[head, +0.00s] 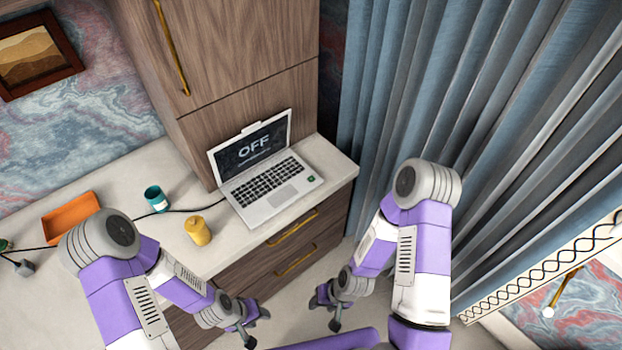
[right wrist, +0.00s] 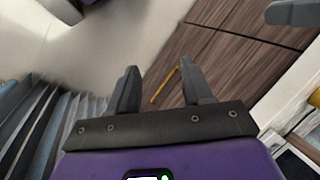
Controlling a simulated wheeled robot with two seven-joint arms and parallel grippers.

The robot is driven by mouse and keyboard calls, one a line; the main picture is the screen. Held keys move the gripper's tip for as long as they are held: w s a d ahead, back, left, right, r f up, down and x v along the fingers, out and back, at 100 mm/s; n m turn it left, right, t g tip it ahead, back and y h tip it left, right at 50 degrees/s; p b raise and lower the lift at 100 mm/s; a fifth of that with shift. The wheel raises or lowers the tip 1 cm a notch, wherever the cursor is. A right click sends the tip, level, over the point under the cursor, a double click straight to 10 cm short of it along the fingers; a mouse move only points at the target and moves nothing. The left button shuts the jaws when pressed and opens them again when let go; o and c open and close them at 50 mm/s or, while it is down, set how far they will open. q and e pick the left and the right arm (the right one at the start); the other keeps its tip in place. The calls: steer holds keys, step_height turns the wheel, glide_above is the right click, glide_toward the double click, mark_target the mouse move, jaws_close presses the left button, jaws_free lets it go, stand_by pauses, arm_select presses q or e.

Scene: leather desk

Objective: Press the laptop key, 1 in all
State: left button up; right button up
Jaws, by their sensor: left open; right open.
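The open laptop (head: 266,172) stands on the desk top in the head view, its screen (head: 254,146) reading "OFF". Its black keyboard (head: 265,183) faces up, and a small green mark (head: 311,179) shows near the front right of its base. My left gripper (head: 256,326) is open and empty, low in front of the drawers. My right gripper (head: 325,305) is open and empty, in front of the desk and below the laptop. In the right wrist view its two fingers (right wrist: 163,85) are apart with nothing between them. Both grippers are clear of the laptop.
A yellow container (head: 197,231), a teal cup (head: 156,198) and an orange tray (head: 70,217) stand left of the laptop. A dark cable (head: 182,210) runs along the desk. A wooden cabinet (head: 235,70) rises behind; blue curtains (head: 480,120) hang right. Brass drawer handles (head: 293,227) face front.

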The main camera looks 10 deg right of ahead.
jaws_close()
stand_by(1.2)
